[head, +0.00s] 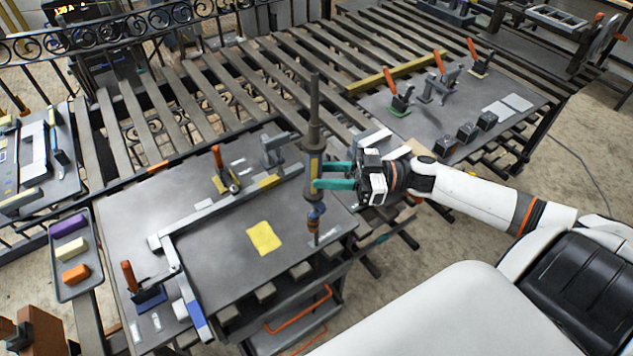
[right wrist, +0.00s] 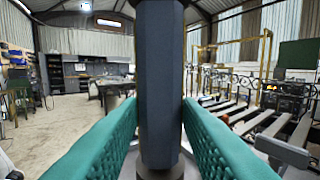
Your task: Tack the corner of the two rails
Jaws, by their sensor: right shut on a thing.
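My right gripper (head: 335,176) is shut on an upright torch-like tool (head: 314,130) with a dark grey shaft, a yellow band and a blue and orange lower end. Its tip is near the right front of the grey work table. In the right wrist view the tool's dark faceted body (right wrist: 160,75) stands between the green finger pads (right wrist: 160,130). A long grey rail (head: 225,207) runs from the back right to a corner at the left. A shorter rail (head: 178,275) with a blue end runs from that corner toward the front. The tool is well right of the corner. My left gripper is not in view.
Orange-handled toggle clamps stand near the rails at the back (head: 222,172) and front left (head: 146,290). A yellow cloth (head: 263,238) lies mid-table. A tray of coloured blocks (head: 73,250) is at the left. A second table with clamps (head: 455,110) is behind right.

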